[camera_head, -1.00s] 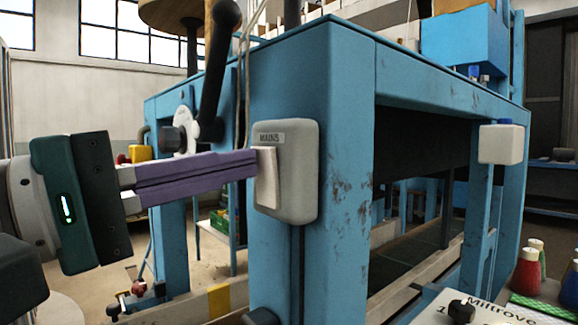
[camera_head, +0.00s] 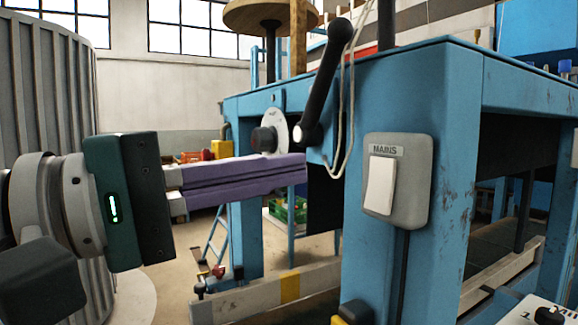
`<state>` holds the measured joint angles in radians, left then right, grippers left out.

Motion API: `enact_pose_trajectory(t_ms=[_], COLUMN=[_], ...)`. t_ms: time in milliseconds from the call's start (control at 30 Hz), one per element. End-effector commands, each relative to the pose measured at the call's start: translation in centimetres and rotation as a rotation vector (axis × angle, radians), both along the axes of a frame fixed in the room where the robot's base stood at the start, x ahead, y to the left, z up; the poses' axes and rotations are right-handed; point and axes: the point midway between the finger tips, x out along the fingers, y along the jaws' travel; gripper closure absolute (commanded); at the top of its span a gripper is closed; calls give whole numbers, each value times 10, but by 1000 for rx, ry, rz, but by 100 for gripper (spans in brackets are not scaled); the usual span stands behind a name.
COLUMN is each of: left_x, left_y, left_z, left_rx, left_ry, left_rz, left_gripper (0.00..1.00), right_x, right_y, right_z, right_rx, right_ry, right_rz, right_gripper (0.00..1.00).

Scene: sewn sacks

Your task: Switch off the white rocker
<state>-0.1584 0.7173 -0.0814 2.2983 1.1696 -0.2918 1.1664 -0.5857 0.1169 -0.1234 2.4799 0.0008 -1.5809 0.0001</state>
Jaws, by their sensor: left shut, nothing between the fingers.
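The white rocker (camera_head: 379,186) sits on a grey box labelled MAINS (camera_head: 411,190), fixed to the blue post of the machine frame. The whole rocker face is in clear view. My left gripper (camera_head: 304,171) comes in from the left with its purple fingers shut and nothing between them. In the picture its fingertips end left of the rocker, with a visible gap. My right gripper is not in view.
A dark cable runs down from the box. A pale rail with a yellow band (camera_head: 290,288) lies low in front. A grey ribbed cylinder (camera_head: 45,90) stands at left.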

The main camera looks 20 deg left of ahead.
Motion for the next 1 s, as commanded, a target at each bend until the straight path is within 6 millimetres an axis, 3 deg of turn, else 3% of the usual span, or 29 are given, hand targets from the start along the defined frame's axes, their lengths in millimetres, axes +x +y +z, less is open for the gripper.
enact_pose_trajectory(t_ms=[200, 400, 1000], left_x=[-30, -44, -51], left_y=[22, 33, 39], left_z=[-3, 3, 8], left_rx=[6, 3, 0], left_ry=[6, 3, 0], left_rz=[-4, -5, -2], left_gripper=[100, 100, 100], right_x=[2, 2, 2], right_y=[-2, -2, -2], right_z=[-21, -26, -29], right_rx=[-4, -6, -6], right_ry=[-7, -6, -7], right_rz=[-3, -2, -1], right_gripper=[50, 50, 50])
